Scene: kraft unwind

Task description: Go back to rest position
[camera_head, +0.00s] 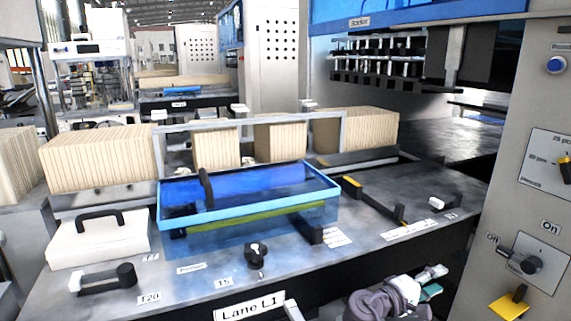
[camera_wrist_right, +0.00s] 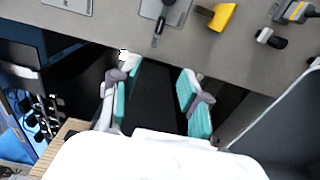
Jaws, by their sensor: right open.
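My right gripper (camera_head: 430,283) shows at the bottom of the head view, low in front of the machine bench, right of the "Lane L1" label. In the right wrist view, its two teal-padded fingers stand apart with an empty dark gap between them (camera_wrist_right: 156,85). The right gripper is open and holds nothing. It is apart from the control panel (camera_wrist_right: 215,45), which shows beyond the fingertips in the wrist view. My left gripper is in neither view.
The bench holds a blue-rimmed clear guard (camera_head: 250,215), a white box with a black handle (camera_head: 98,238), a black knob (camera_head: 256,255) and a yellow-ended lever (camera_head: 375,198). Stacks of kraft sheets (camera_head: 105,157) stand behind. A grey control cabinet (camera_head: 525,90) rises close on the right.

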